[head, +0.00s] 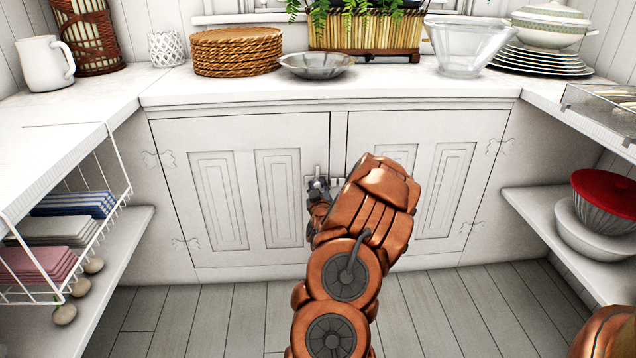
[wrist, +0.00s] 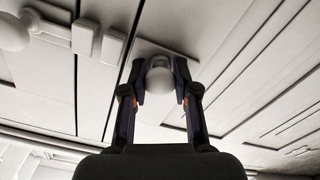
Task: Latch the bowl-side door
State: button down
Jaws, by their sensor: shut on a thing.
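A white cabinet has a left door (head: 226,190) and a right door (head: 440,150); both look flush with the front. My gripper (head: 318,192) is at the inner edge of the left door, near the middle seam. In the wrist view, my gripper (wrist: 160,82) is shut on a round pale knob (wrist: 160,76), one finger on each side. Small pale latch blocks (wrist: 112,46) sit beside it, and another knob (wrist: 12,32) shows at the upper left. I cannot tell whether the latch is engaged. My arm hides part of the right door.
A metal bowl (head: 317,65), wicker mats (head: 236,52) and a glass bowl (head: 468,48) stand on the counter. Bowls (head: 603,205) sit on the right shelf. A wire rack (head: 118,190) hangs at left. The floor (head: 200,315) before the cabinet looks clear.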

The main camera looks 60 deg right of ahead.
jog(key=shift+a, duration=0.1)
jog(key=m+b, duration=0.1)
jog(key=m, duration=0.1)
jog(key=m+b, duration=0.1)
jog(key=m, duration=0.1)
jog(key=shift+w+f+m, duration=0.1)
jog(key=shift+f+m, duration=0.1)
jog(key=shift+m, duration=0.1)
jog(key=shift+r+m, duration=0.1)
jog(key=shift+m, duration=0.6)
jog(key=shift+a+b, duration=0.1)
jog(key=shift+b, duration=0.25)
jog(key=m+b, duration=0.3)
jog(key=shift+m, duration=0.3)
jog(key=m+b, duration=0.2)
jog(key=m, duration=0.1)
jog(key=shift+w, duration=0.1)
jog(key=shift+m, duration=0.4)
jog(key=m, duration=0.4)
